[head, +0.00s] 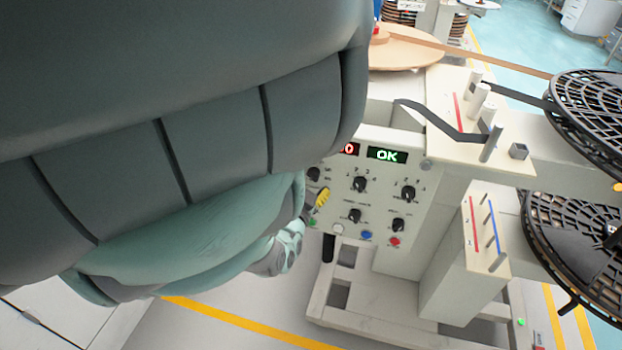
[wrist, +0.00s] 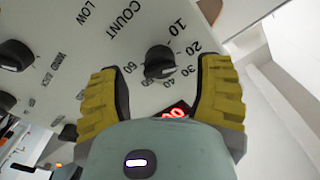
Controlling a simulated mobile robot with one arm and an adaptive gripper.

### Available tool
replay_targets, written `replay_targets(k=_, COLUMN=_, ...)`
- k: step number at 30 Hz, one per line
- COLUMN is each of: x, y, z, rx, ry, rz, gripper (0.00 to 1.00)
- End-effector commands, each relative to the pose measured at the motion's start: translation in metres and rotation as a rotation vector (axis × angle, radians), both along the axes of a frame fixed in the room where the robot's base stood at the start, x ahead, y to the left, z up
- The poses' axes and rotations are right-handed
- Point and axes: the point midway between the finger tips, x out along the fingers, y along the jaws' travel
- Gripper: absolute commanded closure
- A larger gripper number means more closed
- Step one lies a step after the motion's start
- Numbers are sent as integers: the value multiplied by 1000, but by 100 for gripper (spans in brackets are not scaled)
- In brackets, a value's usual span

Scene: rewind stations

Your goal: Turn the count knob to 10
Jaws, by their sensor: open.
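The count knob (wrist: 159,60) is dark and round, on a pale panel under the word COUNT. Numbers including 10, 20, 30, 40, 50 and 60 stand around it, and I cannot tell which one its pointer marks. My gripper (wrist: 163,72) is open, with one yellow-padded finger on either side of the knob in the wrist view. Neither finger visibly touches it. In the head view a yellow finger of my gripper (head: 322,197) shows in front of the panel's left part, while my arm hides most of the gripper.
Another knob (wrist: 15,55) is left in the wrist view. Black reels (head: 590,110) stand out at the right.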

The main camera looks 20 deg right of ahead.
Motion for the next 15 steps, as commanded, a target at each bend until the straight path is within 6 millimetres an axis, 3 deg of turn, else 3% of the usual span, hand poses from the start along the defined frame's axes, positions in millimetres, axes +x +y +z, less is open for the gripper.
replay_targets(k=15, x=17, y=-11, z=-1, rx=0, ry=2, rz=1, gripper=34)
